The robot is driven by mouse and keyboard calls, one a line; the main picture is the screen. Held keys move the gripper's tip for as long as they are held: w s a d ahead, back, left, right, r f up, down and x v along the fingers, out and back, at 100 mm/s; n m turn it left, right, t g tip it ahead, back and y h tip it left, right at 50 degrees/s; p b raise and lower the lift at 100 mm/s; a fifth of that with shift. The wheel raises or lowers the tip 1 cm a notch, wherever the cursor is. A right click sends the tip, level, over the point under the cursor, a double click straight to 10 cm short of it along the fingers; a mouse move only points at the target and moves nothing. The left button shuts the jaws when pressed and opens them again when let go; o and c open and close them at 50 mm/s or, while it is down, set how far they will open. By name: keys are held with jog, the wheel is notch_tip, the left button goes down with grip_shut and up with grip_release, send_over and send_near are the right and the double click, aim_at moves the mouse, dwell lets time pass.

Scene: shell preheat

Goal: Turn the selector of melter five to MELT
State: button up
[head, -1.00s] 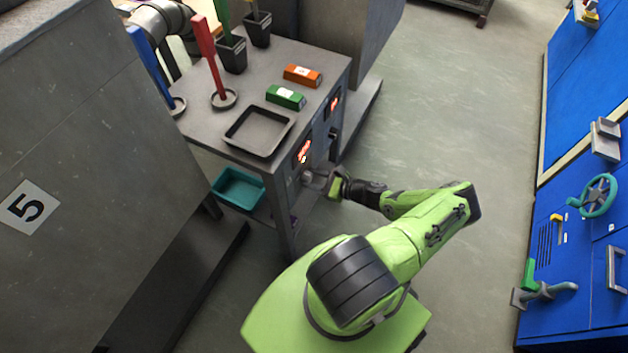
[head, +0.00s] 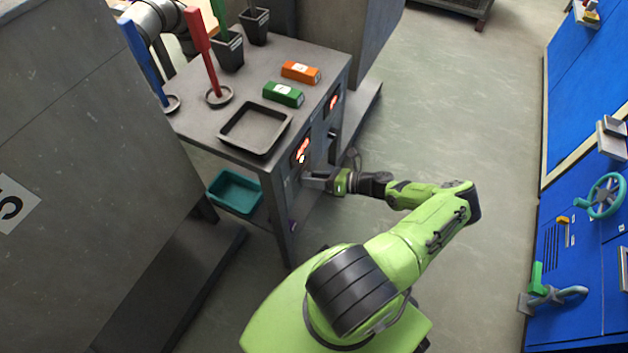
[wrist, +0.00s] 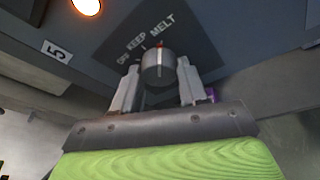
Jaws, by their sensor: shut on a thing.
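The selector (wrist: 158,68) is a round grey knob with a white line, on a dark plate lettered OFF, KEEP and MELT. A label "5" (wrist: 56,51) is to its left in the wrist view. My gripper (head: 308,180) is shut on the knob, one finger on each side, at the front of the grey bench (head: 230,143). The white line points up in the wrist view, towards the MELT lettering (wrist: 162,24); I cannot tell whether it lines up exactly. In the head view my gripper hides the knob.
An orange-lit window (head: 302,150) is above the knob. The bench carries a dark tray (head: 252,148), a green block (head: 283,94) and an orange block (head: 300,72). A teal bin (head: 235,191) sits below. Blue cabinets (head: 590,255) line the right; the floor between is clear.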

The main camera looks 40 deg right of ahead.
jog(key=shift+m, duration=0.3)
dwell(0.4)
jog(key=o, duration=1.1)
jog(key=shift+c, duration=0.2)
jog(key=shift+d, duration=0.1)
jog(key=p+v, duration=0.1)
jog(key=v, duration=1.4)
jog(key=shift+s+d+p, duration=0.2)
jog(key=shift+s+p, duration=0.1)
